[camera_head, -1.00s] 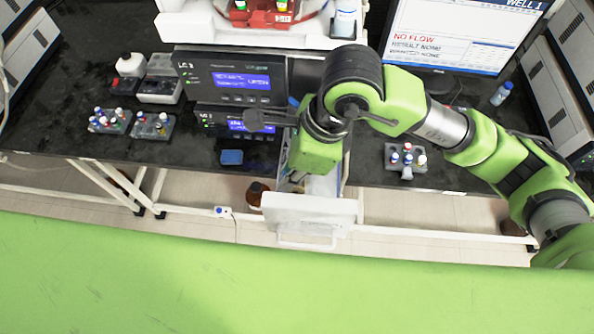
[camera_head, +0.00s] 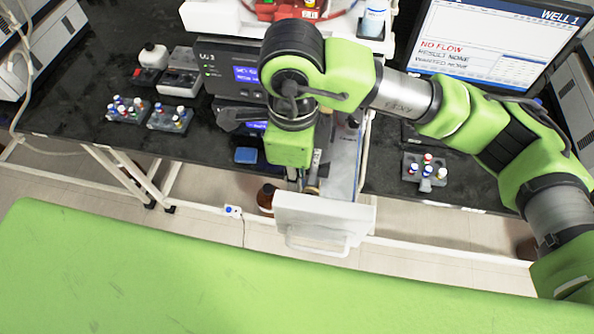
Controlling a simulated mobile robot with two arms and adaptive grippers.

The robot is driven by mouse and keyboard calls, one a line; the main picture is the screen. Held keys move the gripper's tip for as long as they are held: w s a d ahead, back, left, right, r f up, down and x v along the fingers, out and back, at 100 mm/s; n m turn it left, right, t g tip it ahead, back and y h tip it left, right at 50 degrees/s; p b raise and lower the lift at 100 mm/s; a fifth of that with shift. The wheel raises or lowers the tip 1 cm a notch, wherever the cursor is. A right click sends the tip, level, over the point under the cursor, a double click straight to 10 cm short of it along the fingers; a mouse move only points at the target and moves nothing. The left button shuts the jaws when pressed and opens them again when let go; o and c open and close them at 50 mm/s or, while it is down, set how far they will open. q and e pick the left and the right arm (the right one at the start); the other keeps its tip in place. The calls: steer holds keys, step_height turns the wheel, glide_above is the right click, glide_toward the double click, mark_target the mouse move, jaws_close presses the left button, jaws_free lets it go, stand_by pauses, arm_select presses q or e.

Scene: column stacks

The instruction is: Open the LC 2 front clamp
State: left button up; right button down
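The LC 2 unit sits under the LC 3 unit (camera_head: 215,60). Only a strip of the LC 2 front (camera_head: 256,126), with a blue display, shows. My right arm crosses from the right, and its green wrist (camera_head: 290,148) stands before the units' right side. The LC 2 front clamp cannot be made out; my arm and gripper cover much of that area. My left gripper is out of view.
A drawer-like tray with a white front (camera_head: 322,218) juts past the bench edge below my wrist. A blue block (camera_head: 246,155) lies left of it. Vial racks stand at left (camera_head: 128,112) and right (camera_head: 424,172). A brown bottle (camera_head: 267,197) is below the bench.

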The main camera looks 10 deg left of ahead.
steer(key=shift+f, duration=0.1)
steer(key=c, duration=2)
jaws_free()
steer(key=r, duration=1.2)
steer(key=shift+a, duration=0.2)
